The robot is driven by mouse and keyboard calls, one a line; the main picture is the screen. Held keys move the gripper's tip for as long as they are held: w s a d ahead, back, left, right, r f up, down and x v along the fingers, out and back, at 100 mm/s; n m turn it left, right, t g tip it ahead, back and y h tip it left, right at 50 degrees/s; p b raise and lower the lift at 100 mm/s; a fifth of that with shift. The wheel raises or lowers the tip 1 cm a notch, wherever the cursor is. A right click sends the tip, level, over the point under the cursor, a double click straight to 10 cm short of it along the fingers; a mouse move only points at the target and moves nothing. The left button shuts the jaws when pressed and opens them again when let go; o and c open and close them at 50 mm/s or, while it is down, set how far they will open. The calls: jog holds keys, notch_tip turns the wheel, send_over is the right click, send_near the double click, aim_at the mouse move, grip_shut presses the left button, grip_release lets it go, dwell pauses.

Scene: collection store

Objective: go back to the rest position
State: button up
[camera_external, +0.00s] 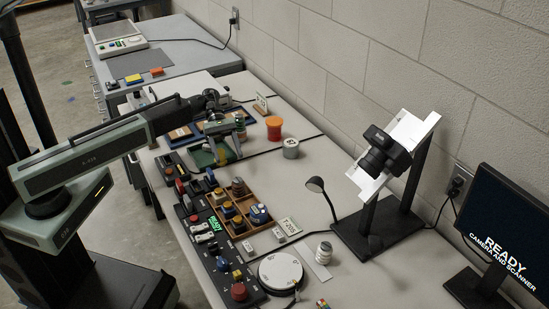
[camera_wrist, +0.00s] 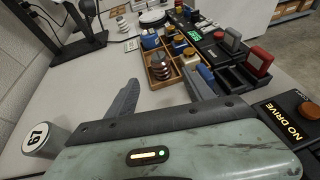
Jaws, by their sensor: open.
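My gripper (camera_wrist: 163,88) is open in the wrist view, its two grey fingers apart with nothing between them. In the external view my arm reaches from the left over the table, and my gripper (camera_external: 232,140) is above its far half. A wooden compartment tray (camera_wrist: 177,77) with several knobbed pieces lies beyond the fingers in the wrist view; it also shows in the external view (camera_external: 262,226). No rest position is marked in view.
A grey can (camera_external: 290,148) and an orange pot (camera_external: 274,127) stand near my gripper. A black control panel (camera_external: 243,283) runs along the table's near edge. A camera stand (camera_external: 392,225) and a monitor (camera_external: 507,235) stand at the right. A wall lies behind.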

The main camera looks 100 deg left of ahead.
notch_tip(320, 180, up, 4)
jog(key=m+g+h+p, duration=0.1)
jog(key=m+g+p, duration=0.1)
jog(key=p, duration=0.2)
send_over(234, 179)
jog(key=shift+w+f, duration=0.1)
jog(key=w+d+r+m+g+y+p, duration=0.2)
jog(key=d+m+g+p, duration=0.5)
jog(key=d, duration=2.1)
jog(key=s+d+f+m+y+p, duration=0.2)
jog(key=s+d+m+y+p, duration=0.25)
jog(key=d+m, duration=0.2)
jog(key=a+f+m+t+y, duration=0.1)
jog(key=a+f+m+y, duration=0.2)
jog(key=m, duration=0.6)
jog(key=a+y, duration=0.2)
jog(key=a, duration=0.1)
jog(key=shift+w+a+m, duration=0.15)
jog(key=shift+a+m, duration=0.15)
jog(key=shift+m, duration=0.05)
